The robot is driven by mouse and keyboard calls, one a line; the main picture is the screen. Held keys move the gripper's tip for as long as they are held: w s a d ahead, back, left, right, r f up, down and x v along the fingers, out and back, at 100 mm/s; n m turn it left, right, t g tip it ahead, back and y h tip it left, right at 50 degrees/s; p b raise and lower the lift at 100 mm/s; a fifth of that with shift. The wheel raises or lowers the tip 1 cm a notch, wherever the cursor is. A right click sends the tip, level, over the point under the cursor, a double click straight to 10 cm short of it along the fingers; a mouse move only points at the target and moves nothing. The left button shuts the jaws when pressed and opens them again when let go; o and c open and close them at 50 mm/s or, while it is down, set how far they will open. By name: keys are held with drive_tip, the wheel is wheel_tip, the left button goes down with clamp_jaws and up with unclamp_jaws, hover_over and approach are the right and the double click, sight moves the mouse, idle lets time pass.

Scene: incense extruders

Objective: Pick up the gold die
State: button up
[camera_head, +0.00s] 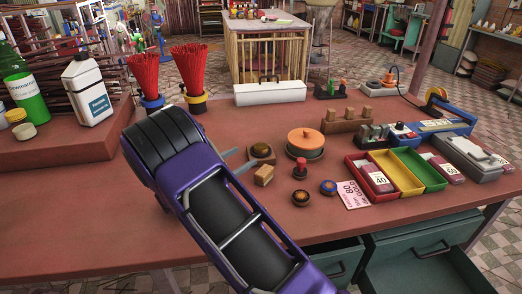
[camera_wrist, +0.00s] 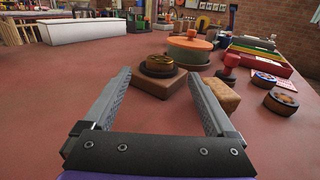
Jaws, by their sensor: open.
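A round dark die with a gold-coloured band and top (camera_wrist: 158,64) sits on a brown square block (camera_wrist: 160,84), straight ahead of my gripper (camera_wrist: 158,76). In the head view the die (camera_head: 261,150) is on the table just past my fingertips (camera_head: 246,160). My gripper is open and empty, low over the table, with its fingers on either side of the line to the die. Two other round dark dies stand to the right, one with a brownish top (camera_head: 300,198) and one with a blue and orange top (camera_head: 328,187).
A small tan block (camera_wrist: 220,95) lies close beside the right finger. A red-handled stamp (camera_head: 300,170) and an orange-lidded pot (camera_head: 305,143) stand right of the die. Coloured trays (camera_head: 404,179) are further right. The table left of the block is clear.

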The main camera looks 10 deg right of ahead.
sight(256, 149)
drive_tip(key=x, duration=0.7)
drive_tip(key=shift+w+d, duration=0.1)
drive_tip(key=shift+d, duration=0.15)
drive_tip(key=shift+c, duration=0.3)
clamp_jaws()
